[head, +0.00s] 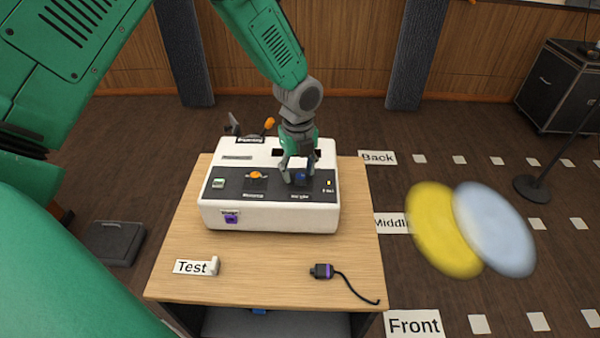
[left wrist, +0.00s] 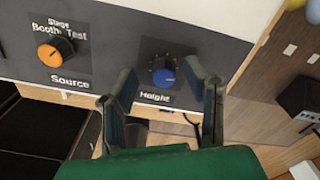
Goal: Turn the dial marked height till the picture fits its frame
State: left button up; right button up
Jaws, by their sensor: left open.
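The white control box (head: 270,217) stands on the wooden table, with a dark panel on top. The blue dial labelled Height (left wrist: 163,77) shows clearly in the left wrist view; in the head view the blue dial (head: 300,177) is partly hidden by my gripper. My left gripper (head: 298,180) points down over it. In the left wrist view its open fingers (left wrist: 161,88) stand on either side of the dial; I cannot tell whether they touch it. My right gripper is not in view.
An orange dial labelled Source (left wrist: 55,52) sits left of the Height dial. A Test card (head: 191,267) and a black plug with a cable (head: 321,271) lie on the table (head: 262,288). Blurred yellow (head: 440,229) and pale blue (head: 495,230) light patches show at right.

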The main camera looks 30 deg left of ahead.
pick_arm(q)
jog(key=shift+a+f, duration=0.1)
jog(key=shift+f, duration=0.5)
jog(key=shift+d, duration=0.6)
jog(key=shift+d+r, duration=0.1)
jog(key=shift+d, duration=0.05)
grip_shut()
jog(key=shift+a, duration=0.4)
jog(key=shift+r+n+p, duration=0.15)
jog(key=shift+n+p, duration=0.6)
jog(key=shift+n, duration=0.45)
jog(key=shift+w+n, duration=0.1)
jog(key=shift+n, duration=0.8)
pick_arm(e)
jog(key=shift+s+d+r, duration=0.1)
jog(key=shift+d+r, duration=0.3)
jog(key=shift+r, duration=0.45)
